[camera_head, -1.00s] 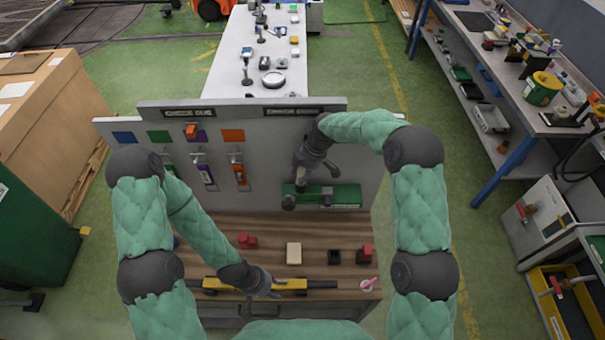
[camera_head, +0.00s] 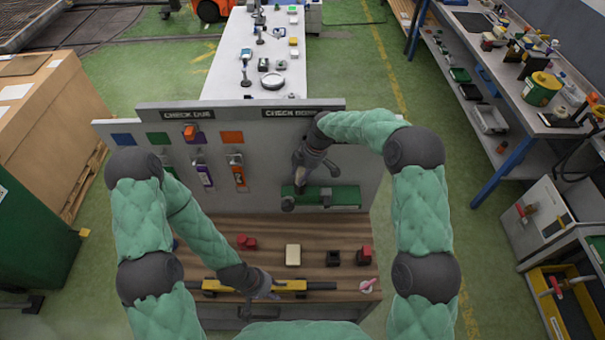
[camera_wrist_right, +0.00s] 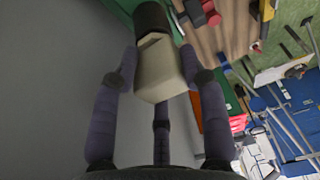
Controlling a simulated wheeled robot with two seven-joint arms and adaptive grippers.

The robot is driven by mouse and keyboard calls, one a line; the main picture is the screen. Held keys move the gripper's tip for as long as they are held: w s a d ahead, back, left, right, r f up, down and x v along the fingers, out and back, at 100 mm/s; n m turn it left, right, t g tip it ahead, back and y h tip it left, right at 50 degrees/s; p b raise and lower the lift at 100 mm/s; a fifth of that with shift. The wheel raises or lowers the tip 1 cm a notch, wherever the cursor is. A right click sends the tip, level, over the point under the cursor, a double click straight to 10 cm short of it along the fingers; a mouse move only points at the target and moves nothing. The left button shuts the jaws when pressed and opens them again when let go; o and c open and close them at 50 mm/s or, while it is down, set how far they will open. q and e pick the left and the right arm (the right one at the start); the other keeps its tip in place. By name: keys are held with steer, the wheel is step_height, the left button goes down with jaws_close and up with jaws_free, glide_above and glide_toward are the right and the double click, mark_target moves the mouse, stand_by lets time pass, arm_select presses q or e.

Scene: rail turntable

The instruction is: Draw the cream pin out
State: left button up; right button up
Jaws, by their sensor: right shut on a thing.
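The cream pin (camera_wrist_right: 158,70) is a pale, block-like piece between the fingers of my right gripper (camera_wrist_right: 160,85) in the right wrist view. The gripper is shut on it. Its far end meets a dark cylinder (camera_wrist_right: 151,17) beside a green surface; I cannot tell how deep it sits. In the head view my right gripper (camera_head: 299,188) is at the green bracket (camera_head: 345,195) low on the grey panel, and hides the pin. My left gripper (camera_head: 266,288) is low over the yellow bar (camera_head: 291,285) at the bench's front; its finger opening is unclear.
The grey panel (camera_head: 262,160) carries coloured squares and hanging tags at its left. On the wooden bench (camera_head: 270,235) stand a cream block (camera_head: 293,254), red pieces (camera_head: 247,242), a black holder (camera_head: 333,258) and a pink-topped pin (camera_head: 368,284). Bare wood lies between them.

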steer(key=shift+w+a+r, duration=0.1)
steer(key=shift+a+r, duration=0.05)
steer(key=shift+r, duration=0.15)
steer(key=shift+r+p, duration=0.4)
steer(key=shift+r, duration=0.85)
steer(key=shift+a+r, duration=0.2)
steer(key=shift+r, duration=0.25)
jaws_close()
steer(key=shift+d+r+p, duration=0.2)
steer(key=shift+r+p, duration=0.1)
steer(key=shift+r, duration=0.9)
steer(key=shift+r, duration=0.1)
step_height(320, 180, up, 5)
steer(key=shift+f+p, duration=0.1)
steer(key=shift+p, duration=1.1)
